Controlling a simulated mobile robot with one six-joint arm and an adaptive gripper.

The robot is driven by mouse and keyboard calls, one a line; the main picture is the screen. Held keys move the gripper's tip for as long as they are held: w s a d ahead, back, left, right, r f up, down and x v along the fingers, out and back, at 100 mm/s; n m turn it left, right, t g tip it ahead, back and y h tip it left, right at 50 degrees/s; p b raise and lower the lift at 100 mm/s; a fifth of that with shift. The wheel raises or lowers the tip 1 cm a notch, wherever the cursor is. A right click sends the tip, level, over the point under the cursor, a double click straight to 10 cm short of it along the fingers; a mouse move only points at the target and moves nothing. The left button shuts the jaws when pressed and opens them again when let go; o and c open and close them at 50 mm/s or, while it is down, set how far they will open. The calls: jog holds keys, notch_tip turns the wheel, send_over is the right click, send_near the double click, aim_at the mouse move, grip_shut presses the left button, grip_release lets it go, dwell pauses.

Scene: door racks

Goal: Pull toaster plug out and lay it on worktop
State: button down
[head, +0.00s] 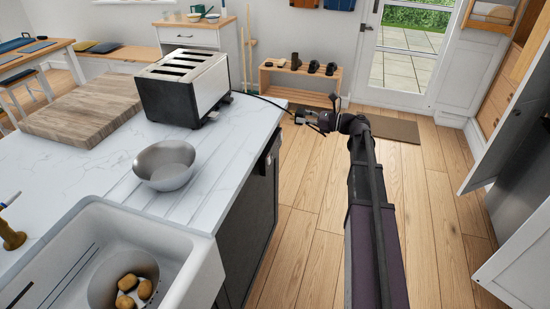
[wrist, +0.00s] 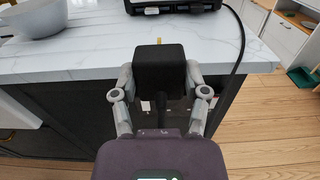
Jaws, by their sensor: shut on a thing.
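The toaster plug (wrist: 160,68) is a black block with small brass-coloured pins showing at its far side. My gripper (wrist: 160,80) is shut on it, one finger on each side. In the head view my gripper (head: 308,119) is off the right edge of the worktop, over the floor side; the plug is too small there to make out clearly. The black cord (head: 268,100) runs from the toaster (head: 183,88) over the worktop edge towards my gripper. The cord also shows in the wrist view (wrist: 243,45). The white marble worktop (head: 110,172) lies left of my gripper. No socket is seen.
A metal bowl (head: 165,165) and a wooden board (head: 83,110) stand on the worktop. A sink (head: 205,268) holds a bowl with potatoes at the near left. The worktop's right strip, between bowl and toaster, is clear. An open cabinet door (head: 510,120) stands at right.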

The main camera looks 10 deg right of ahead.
dwell(0.3)
jog(key=s+a, duration=0.4)
jog(key=s, duration=0.4)
jog(key=s+a, duration=0.5)
jog(key=s, duration=0.3)
dwell(1.8)
jog(key=shift+r, duration=0.1)
dwell(0.4)
jog(key=g+h+p, duration=0.1)
jog(key=h+p, duration=0.2)
jog(key=p, duration=0.2)
jog(key=shift+g, duration=0.4)
jog(key=shift+a, duration=0.1)
jog(key=shift+w+a, duration=1.6)
jog(key=shift+a, duration=1.25)
jog(key=shift+w+a, duration=1.6)
jog(key=shift+a, duration=1.3)
jog(key=shift+w+a, duration=1.6)
jog(key=shift+a, duration=1.25)
